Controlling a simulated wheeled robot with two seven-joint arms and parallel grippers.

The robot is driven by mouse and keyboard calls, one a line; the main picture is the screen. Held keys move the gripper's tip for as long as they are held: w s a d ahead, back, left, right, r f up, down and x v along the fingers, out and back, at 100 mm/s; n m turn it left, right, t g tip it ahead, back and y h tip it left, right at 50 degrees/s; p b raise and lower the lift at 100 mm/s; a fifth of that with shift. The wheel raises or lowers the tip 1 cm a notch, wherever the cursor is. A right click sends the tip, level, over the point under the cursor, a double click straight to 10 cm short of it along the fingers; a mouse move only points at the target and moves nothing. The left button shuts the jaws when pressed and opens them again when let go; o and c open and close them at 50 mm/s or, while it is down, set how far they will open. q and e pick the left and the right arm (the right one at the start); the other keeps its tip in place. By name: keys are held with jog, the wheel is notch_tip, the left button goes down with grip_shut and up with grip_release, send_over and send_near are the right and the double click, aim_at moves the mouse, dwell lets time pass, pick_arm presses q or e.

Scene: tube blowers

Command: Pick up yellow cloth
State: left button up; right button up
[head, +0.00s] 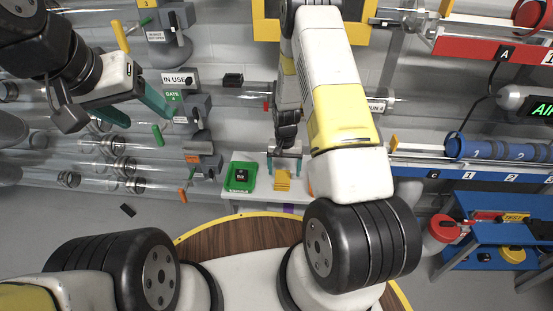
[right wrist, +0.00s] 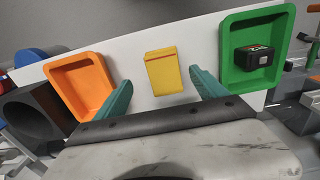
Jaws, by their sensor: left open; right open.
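The yellow cloth (right wrist: 164,71) is a folded rectangle with a red stripe along one edge, lying on a white table (right wrist: 198,47). In the head view the cloth (head: 282,181) shows just below my right gripper (head: 284,157). In the right wrist view my right gripper (right wrist: 162,88) is open, its two teal fingers apart, with the cloth beyond and between them. The cloth is not held. My left gripper (head: 128,112) is at the left of the head view, open and empty, away from the table.
A green tray (right wrist: 238,79) holding a dark block (right wrist: 254,57) stands right of the cloth. An orange tray (right wrist: 79,83) stands left of it. Clear tubes (head: 100,170) and a gate unit (head: 188,105) are near my left gripper. A blue shelf (head: 495,225) stands at the right.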

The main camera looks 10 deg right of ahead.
aim_at(282, 179)
jog(key=f, duration=0.5)
jog(key=shift+w+a+f, duration=0.15)
jog(key=shift+a+f, duration=0.15)
jog(key=shift+f, duration=0.05)
jog(key=c, duration=1.4)
jog(key=shift+r, duration=0.1)
notch_tip(282, 179, up, 3)
jog(key=shift+r, duration=0.2)
jog(key=s+a, duration=0.2)
jog(key=s, duration=0.2)
jog(key=s+a+r, duration=0.1)
jog(key=s+a, duration=0.2)
jog(key=s, duration=0.2)
jog(key=s+a, duration=0.3)
jog(key=s, duration=0.1)
jog(key=shift+s+a+r, duration=0.2)
jog(key=shift+s, duration=0.2)
